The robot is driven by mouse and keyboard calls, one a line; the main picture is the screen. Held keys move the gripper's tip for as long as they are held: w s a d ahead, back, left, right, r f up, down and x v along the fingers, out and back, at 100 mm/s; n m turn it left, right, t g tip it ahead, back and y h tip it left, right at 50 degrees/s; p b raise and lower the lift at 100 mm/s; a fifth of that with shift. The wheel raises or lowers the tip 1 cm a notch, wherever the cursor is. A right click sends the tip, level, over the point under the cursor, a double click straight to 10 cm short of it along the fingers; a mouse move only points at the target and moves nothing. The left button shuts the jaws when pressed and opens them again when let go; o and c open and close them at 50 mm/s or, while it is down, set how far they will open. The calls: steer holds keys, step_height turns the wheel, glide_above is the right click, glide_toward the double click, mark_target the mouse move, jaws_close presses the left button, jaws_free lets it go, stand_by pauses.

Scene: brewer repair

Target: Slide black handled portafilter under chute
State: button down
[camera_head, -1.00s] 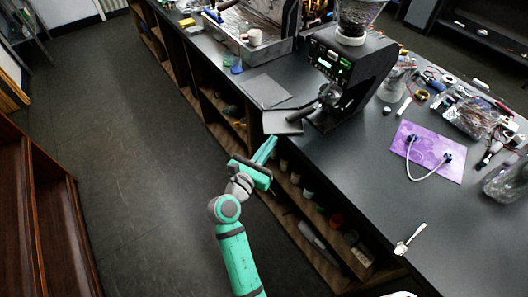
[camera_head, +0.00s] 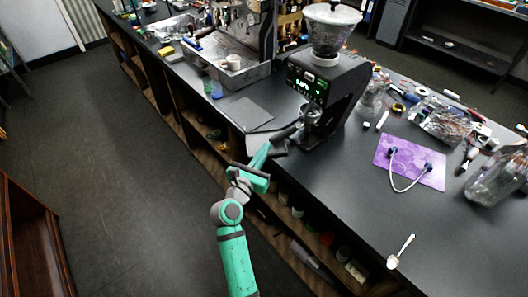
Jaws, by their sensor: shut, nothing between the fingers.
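The black grinder (camera_head: 322,88) stands on the dark counter with a clear hopper on top and green lit displays on its front. The portafilter (camera_head: 287,131) is at the grinder's front, its black handle pointing down and left toward the counter edge. Its head is by the grinder's chute area (camera_head: 310,112); I cannot tell how well it sits under the chute. My green gripper (camera_head: 264,152) is at the counter's front edge, shut and empty, its tip close to the handle's end. I cannot tell whether they touch.
A dark flat mat (camera_head: 246,113) lies left of the grinder. A coffee machine (camera_head: 245,35) with a drip tray stands behind it. A purple mat (camera_head: 409,162) with a cable, a spoon (camera_head: 400,252) and glass jars lie to the right. Shelves open below the counter.

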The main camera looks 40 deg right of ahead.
steer(key=shift+x, duration=0.85)
steer(key=shift+s+a, duration=0.1)
steer(key=shift+a, duration=0.1)
